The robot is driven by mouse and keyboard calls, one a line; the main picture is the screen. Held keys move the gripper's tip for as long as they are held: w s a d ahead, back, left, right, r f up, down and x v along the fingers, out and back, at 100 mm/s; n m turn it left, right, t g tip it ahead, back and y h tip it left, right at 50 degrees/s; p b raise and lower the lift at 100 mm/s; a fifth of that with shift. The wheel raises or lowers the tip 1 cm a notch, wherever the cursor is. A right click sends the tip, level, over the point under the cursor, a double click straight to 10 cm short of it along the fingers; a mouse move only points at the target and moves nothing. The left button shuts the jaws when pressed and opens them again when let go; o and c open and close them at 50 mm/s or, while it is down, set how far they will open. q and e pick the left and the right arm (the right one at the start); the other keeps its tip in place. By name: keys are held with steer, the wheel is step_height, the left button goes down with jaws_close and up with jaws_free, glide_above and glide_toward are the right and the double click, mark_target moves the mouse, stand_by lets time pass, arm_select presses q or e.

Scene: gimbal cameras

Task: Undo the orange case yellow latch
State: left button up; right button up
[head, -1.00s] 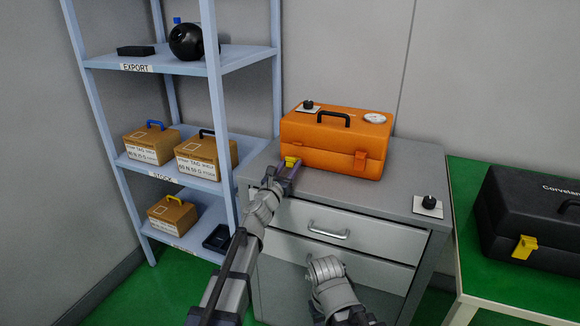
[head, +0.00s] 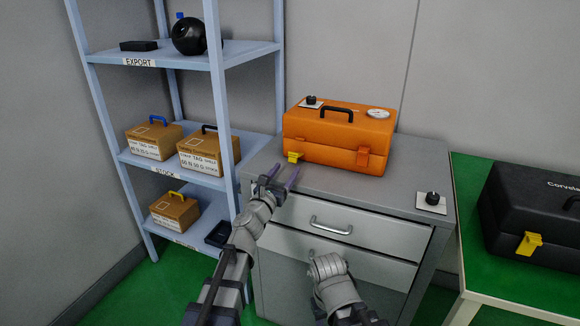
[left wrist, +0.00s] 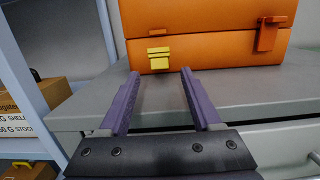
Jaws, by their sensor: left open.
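The orange case (head: 325,137) stands on the grey cabinet top, lid closed. Its yellow latch (head: 294,157) is at the lower left of its front, and an orange latch (head: 363,158) is at the right. In the left wrist view the yellow latch (left wrist: 158,59) lies just beyond the fingertips, between their lines, against the case front (left wrist: 215,48). My left gripper (head: 280,178) is open and empty, its purple fingers pointing at the latch with a gap; its fingers also show in the left wrist view (left wrist: 160,75). My right arm's links show at the bottom; its fingers cannot be seen.
The cabinet (head: 400,188) has drawers below its top, and a black knob (head: 432,199) on a white plate sits at its right. A blue-grey shelf rack (head: 214,120) with cardboard boxes stands close at left. A black case (head: 535,215) lies on the green table.

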mark_target(292, 160)
arm_select(q)
steer(key=shift+v, duration=0.9)
steer(key=shift+g, duration=0.6)
steer(key=p+x, duration=0.2)
steer(key=r+p+x, duration=0.1)
steer(key=p+x, duration=0.1)
steer(key=x, duration=0.1)
steer(key=shift+w+r, duration=0.1)
steer(key=shift+w, duration=0.2)
steer(key=shift+c, duration=0.2)
jaws_close()
